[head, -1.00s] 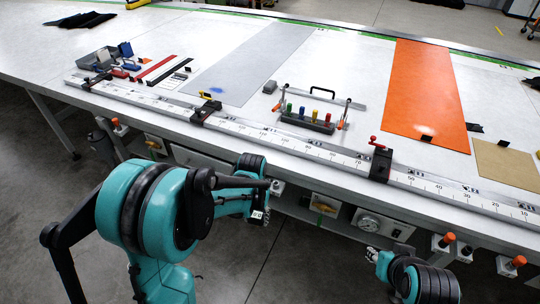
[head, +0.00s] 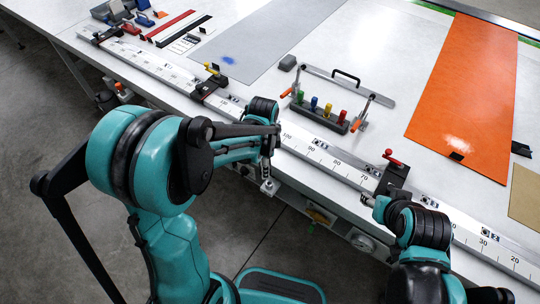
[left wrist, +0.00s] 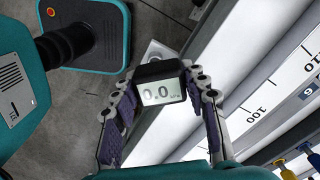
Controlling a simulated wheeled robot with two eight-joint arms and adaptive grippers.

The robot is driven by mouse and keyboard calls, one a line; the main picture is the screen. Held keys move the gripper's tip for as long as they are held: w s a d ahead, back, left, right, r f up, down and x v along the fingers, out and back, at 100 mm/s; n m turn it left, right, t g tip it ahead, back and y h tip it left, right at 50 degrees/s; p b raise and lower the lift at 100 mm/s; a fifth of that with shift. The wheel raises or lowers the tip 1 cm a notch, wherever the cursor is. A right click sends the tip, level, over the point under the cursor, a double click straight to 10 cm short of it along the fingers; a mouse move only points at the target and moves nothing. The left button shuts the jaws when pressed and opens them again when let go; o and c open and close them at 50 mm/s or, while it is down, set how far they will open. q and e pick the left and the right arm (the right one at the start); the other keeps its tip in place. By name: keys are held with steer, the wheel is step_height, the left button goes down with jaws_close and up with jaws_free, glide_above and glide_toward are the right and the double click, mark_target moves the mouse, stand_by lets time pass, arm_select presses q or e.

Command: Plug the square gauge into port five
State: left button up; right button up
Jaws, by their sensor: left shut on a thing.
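In the head view my left gripper (head: 267,186) is at the bench's front edge, pointing down, and the gauge cannot be made out there. My right gripper (head: 369,201) is by the front rail near the red-handled clamp; its fingers are too small to judge. Port five cannot be identified; part of the front panel is hidden by my arms.
A ruled rail (head: 330,158) with clamps runs along the bench front. A rack of coloured-handled tools (head: 320,112) and an orange sheet (head: 465,90) lie on the bench. Grey floor is open at left.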

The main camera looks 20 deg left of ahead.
arm_select(q)
steer(key=m, duration=0.1)
steer(key=r+m, duration=0.1)
steer(key=m, duration=0.1)
steer(key=d+r+m+p, duration=0.1)
steer(key=m, duration=0.1)
steer(key=shift+s+r, duration=0.25)
steer(key=shift+s, duration=0.05)
steer(key=m, duration=0.3)
steer(key=shift+d+r+p, duration=0.3)
steer(key=shift+d+r, duration=0.05)
steer(key=shift+r, duration=0.05)
steer(key=shift+f+b, duration=2.2)
steer(key=shift+f, duration=0.7)
steer(key=shift+f, duration=0.2)
steer(key=shift+f+b, duration=0.2)
steer(key=shift+b, duration=0.25)
steer(key=shift+f, duration=0.1)
steer(key=shift+s+f+b, duration=0.1)
steer(key=shift+f+b, duration=0.3)
steer(key=shift+b, duration=0.05)
steer(key=shift+s+f+b, duration=0.2)
steer(key=shift+f+b, duration=0.3)
steer(key=shift+f+b, duration=0.4)
steer(key=shift+f, duration=0.1)
steer(key=shift+c, duration=0.6)
